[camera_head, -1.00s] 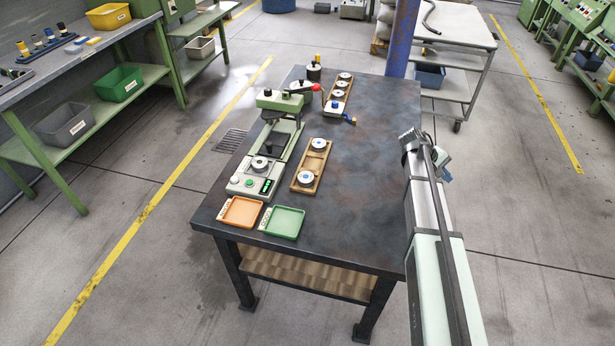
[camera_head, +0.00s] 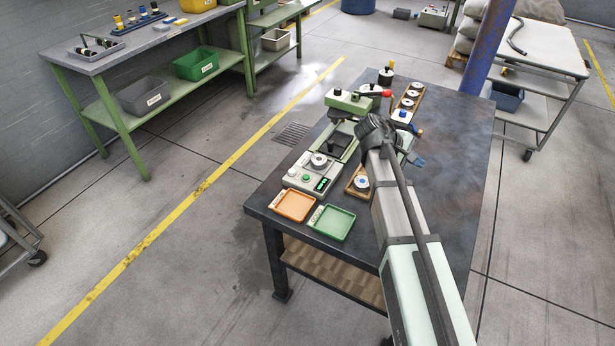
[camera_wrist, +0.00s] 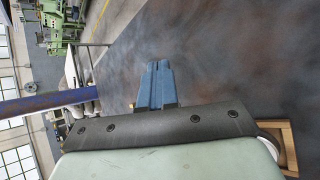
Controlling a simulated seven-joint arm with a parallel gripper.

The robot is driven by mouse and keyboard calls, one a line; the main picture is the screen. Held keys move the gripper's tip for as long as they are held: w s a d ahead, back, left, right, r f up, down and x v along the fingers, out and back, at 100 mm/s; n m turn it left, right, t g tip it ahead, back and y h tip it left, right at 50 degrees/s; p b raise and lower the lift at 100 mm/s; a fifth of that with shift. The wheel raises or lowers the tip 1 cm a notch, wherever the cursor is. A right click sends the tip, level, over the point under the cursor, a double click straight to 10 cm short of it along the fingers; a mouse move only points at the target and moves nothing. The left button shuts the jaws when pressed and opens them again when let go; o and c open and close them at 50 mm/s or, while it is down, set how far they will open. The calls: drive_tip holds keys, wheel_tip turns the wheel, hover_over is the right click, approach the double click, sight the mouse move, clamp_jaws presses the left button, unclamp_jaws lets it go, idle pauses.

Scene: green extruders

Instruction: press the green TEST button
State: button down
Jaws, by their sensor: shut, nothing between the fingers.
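The green TEST button (camera_head: 306,177) is a small round cap on the light front panel of the test device (camera_head: 300,186). It sits between a white button (camera_head: 292,171) and a dark display with green digits (camera_head: 322,184). In the wrist view the blue fingers (camera_wrist: 157,64) are together and empty, over bare dark tabletop. The button is not in the wrist view.
An orange tray (camera_head: 295,205) and a green tray (camera_head: 332,222) lie in front of the device. A wooden holder (camera_head: 352,190) with a round part is partly hidden by my arm. Another holder (camera_head: 408,101) stands farther back. The table's right side (camera_head: 455,125) is clear.

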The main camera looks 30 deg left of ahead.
drive_tip(key=s+a+r+n+t+y, duration=0.1)
drive_tip(key=s+a+n, duration=0.2)
drive_tip(key=a, duration=0.6)
drive_tip(key=s+a+r+n+t+y, duration=0.1)
drive_tip(key=s+a+n+y, duration=0.15)
drive_tip(key=a, duration=0.75)
drive_tip(key=n+y, duration=0.1)
drive_tip(key=n, duration=0.2)
hover_over(304, 178)
drive_tip(key=shift+f, duration=0.15)
drive_tip(key=shift+f, duration=4.45)
drive_tip(key=shift+f, duration=0.35)
